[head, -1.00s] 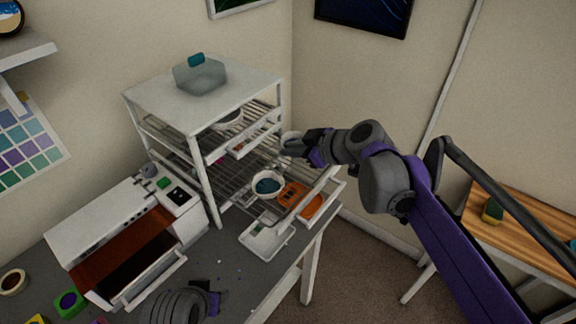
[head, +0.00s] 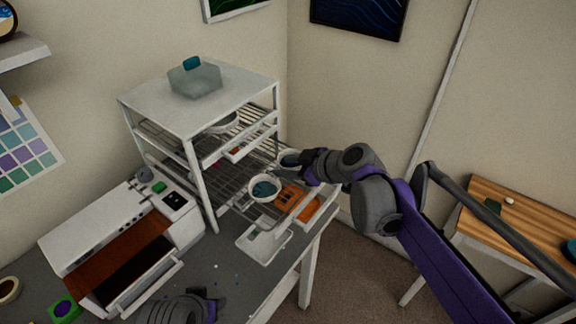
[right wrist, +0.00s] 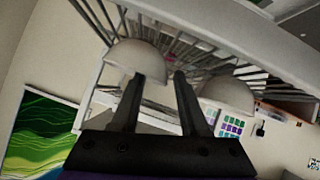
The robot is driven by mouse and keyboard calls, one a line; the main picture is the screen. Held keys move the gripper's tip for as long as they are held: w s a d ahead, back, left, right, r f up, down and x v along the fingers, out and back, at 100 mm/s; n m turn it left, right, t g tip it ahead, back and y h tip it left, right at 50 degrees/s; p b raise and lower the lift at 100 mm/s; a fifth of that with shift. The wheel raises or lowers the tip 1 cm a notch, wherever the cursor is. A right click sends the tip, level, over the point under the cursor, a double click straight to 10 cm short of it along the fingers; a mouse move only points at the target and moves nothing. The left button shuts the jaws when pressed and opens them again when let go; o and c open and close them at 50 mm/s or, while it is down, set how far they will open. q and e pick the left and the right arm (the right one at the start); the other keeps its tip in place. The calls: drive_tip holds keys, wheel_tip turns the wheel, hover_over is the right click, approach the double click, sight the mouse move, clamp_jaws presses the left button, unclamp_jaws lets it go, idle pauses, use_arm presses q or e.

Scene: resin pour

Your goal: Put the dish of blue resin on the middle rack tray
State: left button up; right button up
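My right gripper (head: 308,165) holds a pale dish with dark blue contents (head: 288,160) at the right side of the white rack (head: 197,180). The dish hangs close above the pulled-out wire tray (head: 240,178). A second pale dish with teal-blue contents (head: 265,188) stands just to its left. In the right wrist view, the undersides of two dishes (right wrist: 132,52) (right wrist: 228,92) show, and the near one is partly behind a finger of my right gripper (right wrist: 160,76). Whether the held dish touches the tray is unclear. My left gripper (head: 212,300) is low in the head view, its fingers mostly hidden.
Another dish (head: 224,122) sits on the upper shelf. A clear box with a teal handle (head: 195,80) is on the rack top. An orange item (head: 290,197) lies below right of the teal dish. A white scale-like device (head: 264,242) and an open white machine (head: 120,245) stand on the bench.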

use_arm(q)
drive_tip(key=shift+w+r+p, duration=0.15)
drive_tip(key=shift+r+p, duration=0.15)
drive_tip(key=shift+r, duration=0.15)
use_arm(e)
drive_tip(key=v, duration=1.2)
idle(0.5)
